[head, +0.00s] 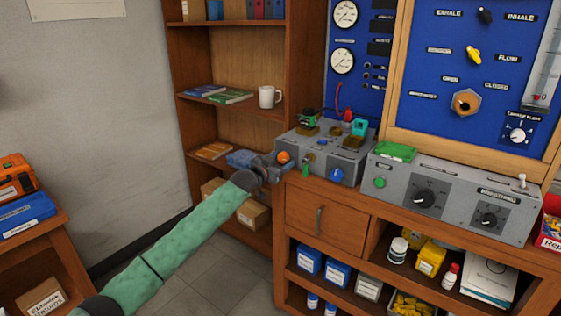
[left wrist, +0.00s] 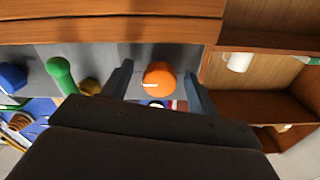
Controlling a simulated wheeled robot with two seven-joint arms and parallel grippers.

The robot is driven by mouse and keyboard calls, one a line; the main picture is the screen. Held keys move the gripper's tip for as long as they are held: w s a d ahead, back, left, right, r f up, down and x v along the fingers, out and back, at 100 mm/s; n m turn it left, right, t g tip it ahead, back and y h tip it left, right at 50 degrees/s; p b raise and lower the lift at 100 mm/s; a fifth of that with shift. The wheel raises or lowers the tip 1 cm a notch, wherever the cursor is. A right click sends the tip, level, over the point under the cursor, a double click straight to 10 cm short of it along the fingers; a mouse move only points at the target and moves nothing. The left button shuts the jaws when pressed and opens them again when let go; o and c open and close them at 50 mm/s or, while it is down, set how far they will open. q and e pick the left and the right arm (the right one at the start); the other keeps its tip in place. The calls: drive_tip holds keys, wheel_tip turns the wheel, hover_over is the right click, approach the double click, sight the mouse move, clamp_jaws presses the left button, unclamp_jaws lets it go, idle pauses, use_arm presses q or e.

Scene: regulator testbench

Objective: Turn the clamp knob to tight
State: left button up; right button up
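An orange knob (head: 284,157) sits on the left end of the grey bench unit; I cannot read a label that names it the clamp knob. In the left wrist view the orange knob (left wrist: 160,77) has a white pointer mark toward the left of the picture. My left gripper (head: 273,165) is close in front of it. In the left wrist view my left gripper's fingers (left wrist: 158,88) are spread, one on each side of the knob, with gaps showing. I cannot tell how deep the knob lies between them. My right gripper is not in view.
The grey unit (head: 318,172) also bears a green lever (head: 307,161), a blue knob (head: 337,174) and brass fittings. A second grey box (head: 450,205) with black dials stands to its right. A wooden shelf with a white mug (head: 269,97) stands behind on the left.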

use_arm(q)
drive_tip(key=shift+r, duration=0.15)
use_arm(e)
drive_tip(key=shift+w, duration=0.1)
use_arm(q)
drive_tip(key=shift+s+a, duration=0.1)
drive_tip(key=shift+s+a, duration=0.15)
drive_tip(key=shift+s, duration=0.05)
drive_tip(key=v, duration=0.7)
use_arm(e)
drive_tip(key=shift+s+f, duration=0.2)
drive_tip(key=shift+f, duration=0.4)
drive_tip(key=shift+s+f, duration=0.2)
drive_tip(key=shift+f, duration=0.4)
